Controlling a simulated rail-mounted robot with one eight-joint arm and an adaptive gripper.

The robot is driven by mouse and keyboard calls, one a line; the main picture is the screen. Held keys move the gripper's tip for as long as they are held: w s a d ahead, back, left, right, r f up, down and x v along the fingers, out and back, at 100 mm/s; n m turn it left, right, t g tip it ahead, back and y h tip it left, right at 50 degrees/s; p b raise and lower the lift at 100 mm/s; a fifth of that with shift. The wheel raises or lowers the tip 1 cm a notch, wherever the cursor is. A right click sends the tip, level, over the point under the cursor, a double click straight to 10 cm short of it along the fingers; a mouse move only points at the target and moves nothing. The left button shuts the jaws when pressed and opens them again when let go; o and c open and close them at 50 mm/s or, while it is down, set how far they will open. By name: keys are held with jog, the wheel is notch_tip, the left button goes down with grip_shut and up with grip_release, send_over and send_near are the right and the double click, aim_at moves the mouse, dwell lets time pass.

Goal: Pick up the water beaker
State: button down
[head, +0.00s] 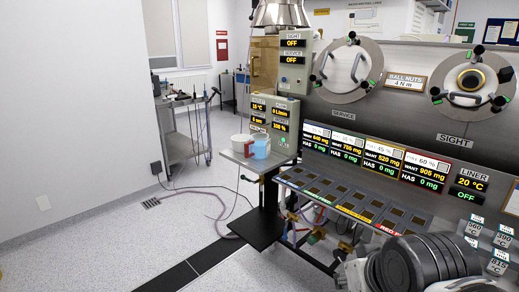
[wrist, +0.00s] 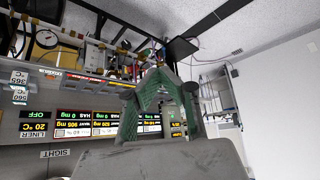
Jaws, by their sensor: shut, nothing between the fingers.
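In the head view, a small light-blue cup-like vessel (head: 260,149) stands on a small side shelf (head: 250,163) left of the metal panel. A white tub (head: 241,144) stands beside it, with something red between or behind them. I cannot tell from its contents which vessel is the water beaker; both are small here. My gripper (wrist: 160,72) shows in the wrist view, its green-padded fingers meeting at the tips with nothing held. It is not seen in the head view, where only my arm shows at lower right. No vessel is clear in the wrist view.
The metal panel (head: 400,115) with displays and round ports fills the right side. A sloped ledge with dark square pads (head: 352,200) juts out below it. A grey trolley (head: 186,140) stands at back left. Cables (head: 215,205) lie on the otherwise open floor.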

dwell(0.4)
jog(key=shift+c, duration=1.4)
grip_release()
jog(key=shift+r, duration=0.1)
